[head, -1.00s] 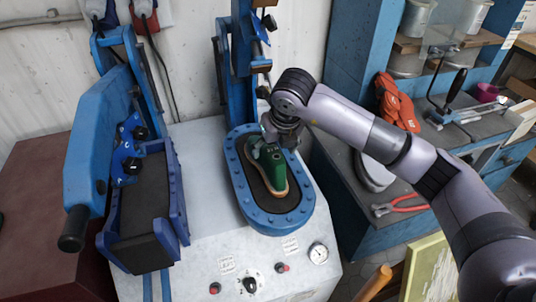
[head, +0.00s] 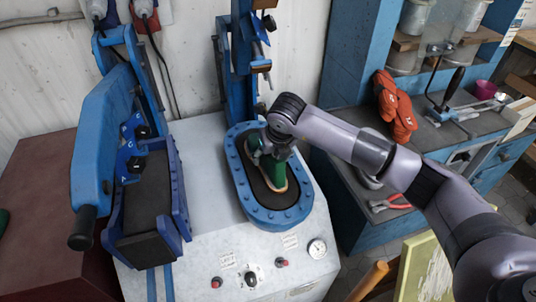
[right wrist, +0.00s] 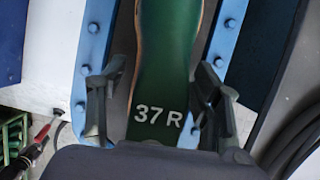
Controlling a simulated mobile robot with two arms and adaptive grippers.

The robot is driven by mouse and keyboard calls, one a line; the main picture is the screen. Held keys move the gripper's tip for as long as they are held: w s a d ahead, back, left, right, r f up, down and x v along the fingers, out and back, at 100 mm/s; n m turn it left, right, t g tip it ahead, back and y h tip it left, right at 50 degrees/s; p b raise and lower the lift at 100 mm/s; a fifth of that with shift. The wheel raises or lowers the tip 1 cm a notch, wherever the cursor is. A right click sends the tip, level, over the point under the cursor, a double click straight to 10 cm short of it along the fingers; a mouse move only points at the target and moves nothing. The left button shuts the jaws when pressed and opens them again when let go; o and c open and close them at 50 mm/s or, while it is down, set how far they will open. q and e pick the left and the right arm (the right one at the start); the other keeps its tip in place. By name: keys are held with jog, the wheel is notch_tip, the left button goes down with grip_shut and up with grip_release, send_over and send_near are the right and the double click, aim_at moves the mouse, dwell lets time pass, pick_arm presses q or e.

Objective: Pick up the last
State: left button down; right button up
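The green last (head: 274,174), with a tan rim at its base, sits in the blue oval press bed (head: 298,212). In the right wrist view the last (right wrist: 165,70) shows the white marking "37 R". My right gripper (head: 270,150) is over the heel end of the last and hides part of it. In the right wrist view its two fingers (right wrist: 160,105) stand apart on either side of the last, with narrow gaps showing. My left gripper is not in view.
A blue press with a lever (head: 90,170) stands to the left, beside a dark red cabinet (head: 45,200). A blue bench on the right carries orange gloves (head: 394,105) and red-handled pliers (head: 388,203). A pressure gauge (head: 317,248) and knobs are at the front.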

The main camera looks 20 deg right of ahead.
jog(key=c, duration=0.9)
jog(key=shift+r, duration=0.1)
jog(key=shift+c, duration=0.5)
